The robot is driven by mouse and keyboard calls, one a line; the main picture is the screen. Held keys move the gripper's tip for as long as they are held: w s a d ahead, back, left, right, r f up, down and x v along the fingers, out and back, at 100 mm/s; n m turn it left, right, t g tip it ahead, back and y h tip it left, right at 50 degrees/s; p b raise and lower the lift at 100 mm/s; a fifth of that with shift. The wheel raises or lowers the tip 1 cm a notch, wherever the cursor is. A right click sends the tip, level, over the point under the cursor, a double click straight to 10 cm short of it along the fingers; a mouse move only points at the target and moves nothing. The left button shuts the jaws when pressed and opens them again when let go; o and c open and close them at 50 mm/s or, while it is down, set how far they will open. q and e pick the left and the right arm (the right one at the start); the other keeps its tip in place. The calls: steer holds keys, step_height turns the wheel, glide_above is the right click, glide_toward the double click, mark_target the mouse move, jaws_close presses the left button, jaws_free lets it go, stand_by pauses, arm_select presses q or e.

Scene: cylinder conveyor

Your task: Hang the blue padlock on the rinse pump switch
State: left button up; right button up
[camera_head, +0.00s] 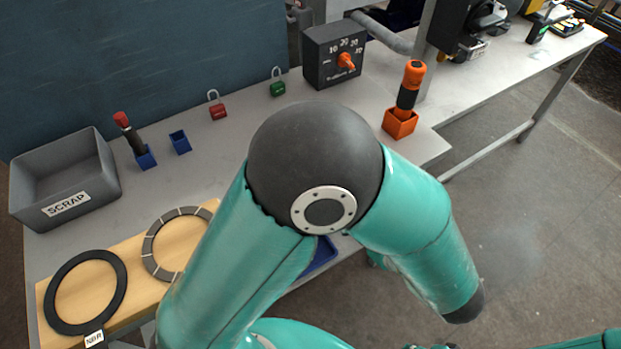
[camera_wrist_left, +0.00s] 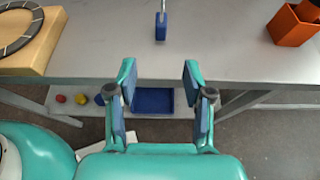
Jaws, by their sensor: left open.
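The blue padlock (camera_wrist_left: 161,27) stands on the grey table in the left wrist view, its shackle cut off by the top edge; my arm hides that spot in the head view. My left gripper (camera_wrist_left: 159,82) is open and empty, with the padlock beyond the gap between its fingers. My right gripper is not in view. A dark box (camera_head: 334,57) with an orange knob (camera_head: 346,61) and a numbered dial stands at the back of the table. Its label is too small to read, so I cannot tell whether it is the rinse pump switch.
A red padlock (camera_head: 218,108) and a green padlock (camera_head: 278,86) stand along the back. An orange holder (camera_head: 400,123) is near the right edge. A grey scrap bin (camera_head: 66,180) and a wooden board (camera_head: 122,270) with rings are left. A blue tray (camera_wrist_left: 153,101) lies below the tabletop.

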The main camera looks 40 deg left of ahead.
arm_select(q)
steer(key=x, duration=1.1)
steer(key=shift+w+r+p, duration=0.1)
steer(key=shift+r+p, duration=0.1)
steer(key=shift+p, duration=0.15)
steer(key=shift+p+x, duration=0.5)
steer(key=shift+x, duration=2.3)
steer(key=shift+d+f, duration=0.1)
steer(key=shift+f, duration=0.05)
jaws_close()
